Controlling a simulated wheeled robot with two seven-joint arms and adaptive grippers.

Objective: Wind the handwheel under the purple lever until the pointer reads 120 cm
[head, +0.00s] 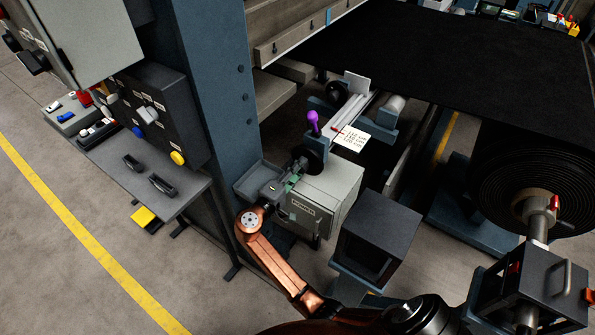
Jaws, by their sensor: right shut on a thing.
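The purple lever (313,121) stands upright above the handwheel (316,158), a dark wheel largely hidden by my gripper. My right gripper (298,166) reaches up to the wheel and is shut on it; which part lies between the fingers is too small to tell. A white scale card (352,139) with a few printed cm lines lies right of the lever. A small red pointer (337,129) is at the card's upper left edge; its exact reading is too small to tell. My left gripper is not in view.
A grey box (325,190) stands just below the wheel, and a dark open box (380,230) is to its right. A blue column (215,90) and a control panel (150,110) are at the left. The black belt (440,50) fills the upper right; a belt roll (535,185) is below it.

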